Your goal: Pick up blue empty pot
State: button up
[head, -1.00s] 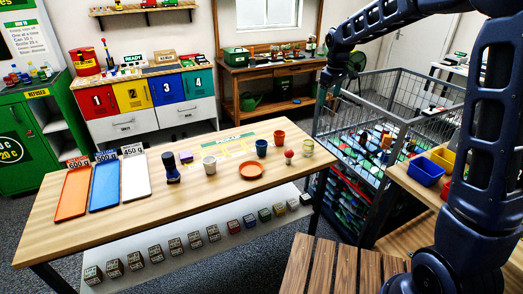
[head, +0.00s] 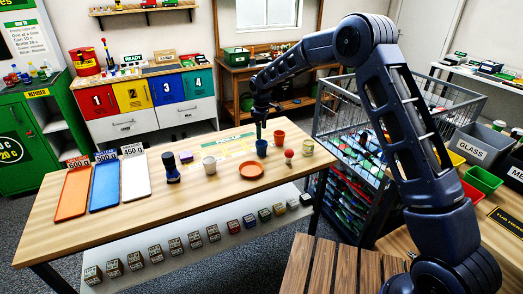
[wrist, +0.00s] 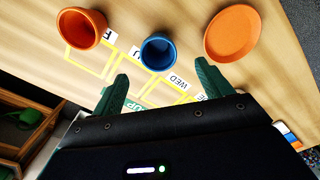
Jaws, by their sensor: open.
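The blue pot (head: 262,148) stands upright on the wooden table, beside an orange pot (head: 279,137). In the wrist view the blue pot (wrist: 158,52) shows its open top, and its inside looks empty. My gripper (head: 259,128) is above the table, just over and behind the blue pot in the head view. In the wrist view my gripper's green fingers (wrist: 160,85) are spread apart, with the blue pot ahead of the gap between them. The fingers do not appear to touch it.
The orange pot (wrist: 82,28) and an orange saucer (wrist: 232,33) flank the blue pot. A stick with a red ball (head: 289,155), a glass jar (head: 307,147) and a white pot (head: 209,165) stand nearby. Yellow-outlined squares (wrist: 91,60) mark the tabletop.

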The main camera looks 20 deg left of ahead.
aim_at(262, 147)
notch_tip(262, 147, down, 5)
jog(key=shift+f, duration=0.1)
jog(key=shift+w+a+f, duration=0.1)
jog(key=shift+w+f, duration=0.05)
jog(key=shift+f, duration=2.65)
jog(key=shift+c, duration=0.2)
jog(key=c, duration=1)
